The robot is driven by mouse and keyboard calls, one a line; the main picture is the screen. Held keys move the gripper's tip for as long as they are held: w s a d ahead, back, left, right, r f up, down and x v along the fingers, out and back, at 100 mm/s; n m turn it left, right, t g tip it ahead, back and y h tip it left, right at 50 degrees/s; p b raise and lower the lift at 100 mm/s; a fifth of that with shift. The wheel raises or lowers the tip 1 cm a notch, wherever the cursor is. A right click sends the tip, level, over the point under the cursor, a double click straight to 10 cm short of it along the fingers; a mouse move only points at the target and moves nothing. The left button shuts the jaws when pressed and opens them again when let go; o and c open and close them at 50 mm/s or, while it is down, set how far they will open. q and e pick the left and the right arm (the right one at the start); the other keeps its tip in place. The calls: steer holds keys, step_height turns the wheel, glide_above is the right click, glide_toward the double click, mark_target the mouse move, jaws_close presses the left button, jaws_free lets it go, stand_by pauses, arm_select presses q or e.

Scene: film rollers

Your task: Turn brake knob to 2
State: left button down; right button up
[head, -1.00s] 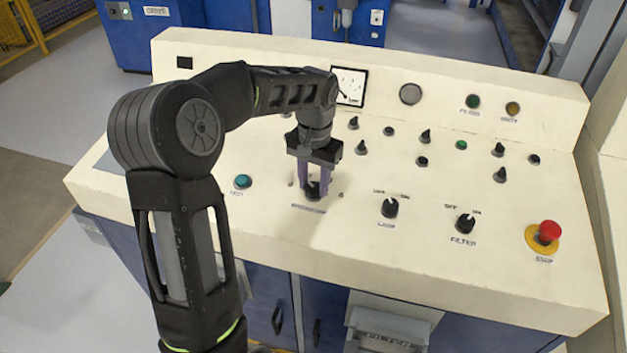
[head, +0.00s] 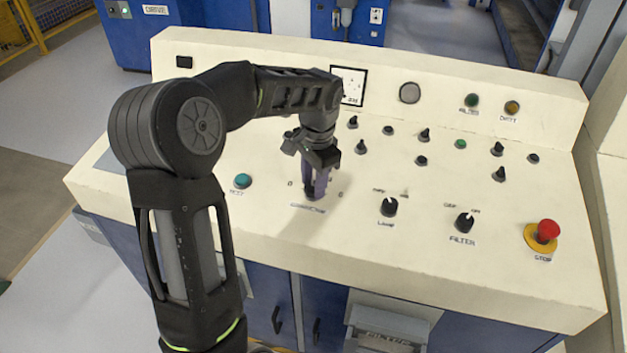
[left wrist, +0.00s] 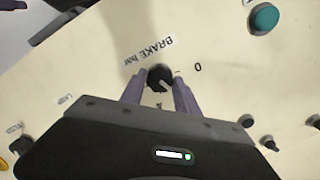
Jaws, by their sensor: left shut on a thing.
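The brake knob (left wrist: 159,78) is a round black knob on the cream control panel, next to the printed label "BRAKE bar" in the left wrist view. A "0" mark shows beside it; another mark is partly hidden by my gripper. My left gripper (left wrist: 160,92) has its purple fingers on either side of the knob and is shut on it. In the head view my left gripper (head: 314,190) reaches down onto the panel and largely hides the knob. My right gripper is in neither view.
A teal button (head: 242,181) lies left of the gripper. The lamp knob (head: 388,206), filter knob (head: 464,222) and red stop button (head: 547,231) stand to the right. Several small black knobs and a gauge (head: 349,86) are behind.

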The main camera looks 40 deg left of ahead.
arm_select(q)
steer(key=c, duration=0.9)
jaws_free()
steer(key=shift+r, duration=0.1)
steer(key=r, duration=0.7)
steer(key=shift+d+r+b, duration=0.25)
steer(key=shift+r+b, duration=0.05)
steer(key=shift+b, duration=0.05)
